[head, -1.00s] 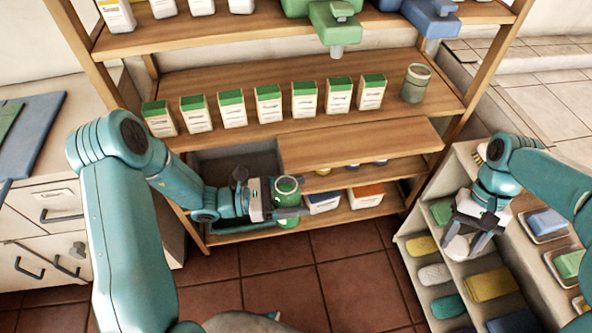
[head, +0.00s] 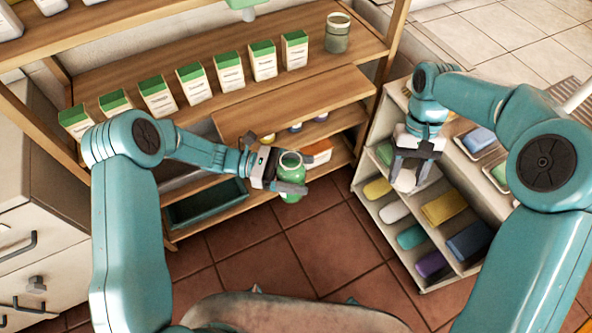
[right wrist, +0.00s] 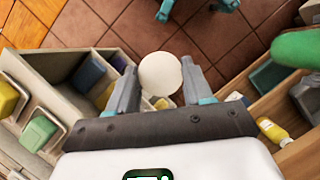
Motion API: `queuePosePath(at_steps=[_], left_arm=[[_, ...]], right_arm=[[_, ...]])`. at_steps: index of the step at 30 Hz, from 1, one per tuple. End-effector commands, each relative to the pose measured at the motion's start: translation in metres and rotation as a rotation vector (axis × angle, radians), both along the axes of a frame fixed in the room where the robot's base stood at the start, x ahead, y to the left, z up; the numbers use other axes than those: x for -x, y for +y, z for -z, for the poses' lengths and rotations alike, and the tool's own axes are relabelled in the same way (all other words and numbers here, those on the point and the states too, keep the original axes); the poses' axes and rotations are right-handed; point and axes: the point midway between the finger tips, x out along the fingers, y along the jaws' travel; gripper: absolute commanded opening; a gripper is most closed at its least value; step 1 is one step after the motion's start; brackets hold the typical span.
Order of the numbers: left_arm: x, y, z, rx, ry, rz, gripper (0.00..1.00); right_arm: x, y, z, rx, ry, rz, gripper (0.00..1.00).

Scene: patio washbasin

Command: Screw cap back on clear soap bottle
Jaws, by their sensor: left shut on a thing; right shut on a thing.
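A green, partly see-through bottle (head: 291,166) with an open round top is held upright or slightly tilted in front of the wooden shelf. My left gripper (head: 287,186) is shut around its body. My right gripper (head: 405,172) is shut on a round white cap (head: 406,181), held above the compartment unit, to the right of the bottle and apart from it. In the right wrist view the cap (right wrist: 160,73) sits between the fingers of the gripper (right wrist: 160,90). A blurred green shape, seemingly the bottle (right wrist: 298,47), shows at the right edge.
The wooden shelf (head: 290,98) carries several green-and-white cartons (head: 195,84) and a greenish jar (head: 338,33). A dark green bin (head: 207,203) is low on it. The compartment unit (head: 397,244) holds coloured bars. Open tiled floor (head: 320,235) lies between.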

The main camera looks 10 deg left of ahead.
Motion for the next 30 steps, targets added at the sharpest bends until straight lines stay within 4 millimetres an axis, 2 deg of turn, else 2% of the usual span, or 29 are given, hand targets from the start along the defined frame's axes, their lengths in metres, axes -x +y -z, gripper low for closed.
queuePosePath(at_steps=[2,5,11,15,21,25,30], left_arm=[[0.0,0.0,-0.001,0.002,-0.001,0.0,0.2],[0.0,0.0,-0.001,0.002,-0.001,-0.001,0.2],[0.0,0.0,-0.001,0.002,-0.001,-0.001,0.2],[0.0,0.0,-0.001,0.003,-0.001,-0.001,0.2],[0.0,0.0,-0.001,0.003,-0.002,-0.001,0.2],[0.0,0.0,-0.001,0.003,-0.002,-0.001,0.2],[0.0,0.0,-0.001,0.003,-0.002,-0.001,0.2]], right_arm=[[0.0,-0.001,0.0,0.0,0.0,0.032,0.23],[-0.003,0.001,0.001,0.0,0.0,0.172,0.23],[-0.017,0.025,-0.002,-0.003,-0.001,0.724,0.23],[-0.031,0.067,-0.018,-0.005,-0.002,1.092,0.23],[-0.04,0.139,-0.051,-0.007,-0.003,1.415,0.23],[-0.036,0.184,-0.074,-0.005,-0.002,1.472,0.23],[-0.02,0.226,-0.097,-0.001,0.0,1.401,0.23]])
